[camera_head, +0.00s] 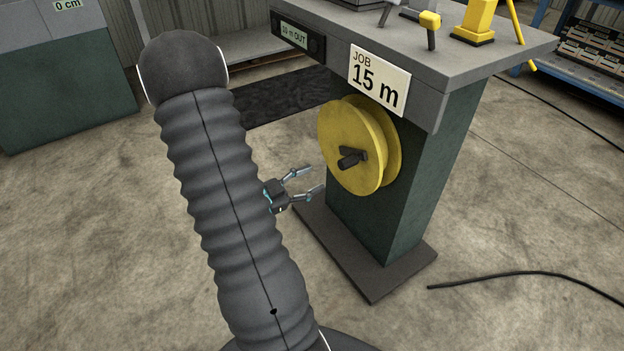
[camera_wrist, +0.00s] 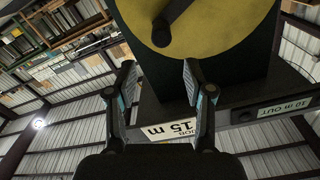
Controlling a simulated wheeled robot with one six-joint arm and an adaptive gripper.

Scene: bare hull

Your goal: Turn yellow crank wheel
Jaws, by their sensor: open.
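The yellow crank wheel (camera_head: 340,135) is mounted on the side of a dark green pedestal, under the bench top. A black crank handle (camera_head: 351,160) sticks out from its face. In the wrist view the wheel (camera_wrist: 225,30) fills the upper middle, with the handle (camera_wrist: 172,22) on it. My gripper (camera_head: 318,180) is open and empty, to the left of the wheel and slightly below the handle's level. In the wrist view my gripper (camera_wrist: 160,80) has its two fingers spread apart, with the wheel beyond them. No contact with the wheel or handle shows.
A sign reading "JOB 15 m" (camera_head: 379,79) and a small display reading "10 m OUT" (camera_head: 295,36) are on the bench front. The pedestal's base plate (camera_head: 375,278) spreads on the floor. A black cable (camera_head: 530,275) lies right. Open concrete floor surrounds the pedestal.

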